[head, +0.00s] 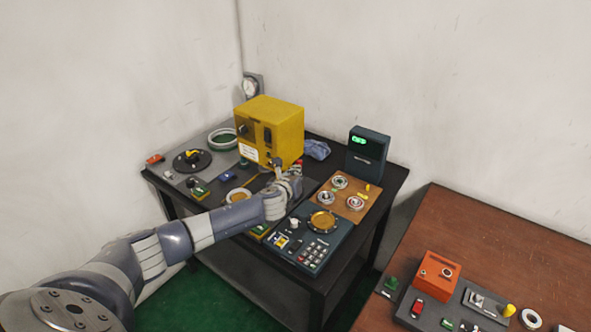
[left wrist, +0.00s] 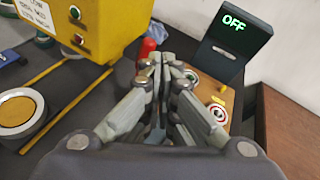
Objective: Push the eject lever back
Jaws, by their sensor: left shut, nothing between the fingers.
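My left gripper (head: 279,162) is at the right front corner of the yellow machine (head: 272,128), above the dark table. In the left wrist view its fingers (left wrist: 160,62) are closed together with nothing between them. A red rounded knob (left wrist: 147,47), which looks like the lever's handle, stands just left of and beyond the fingertips. In the head view a small red part (head: 299,164) shows just beyond the gripper. Whether fingers and knob touch, I cannot tell. The lever's lower part is hidden behind the fingers. My right gripper is not in view.
A dark box with a green OFF display (head: 368,150) stands at the back right. A wooden board with rings (head: 345,193) and a keypad panel (head: 310,240) lie right of my arm. A gold disc (left wrist: 17,110) and yellow rods (left wrist: 60,105) lie to the left.

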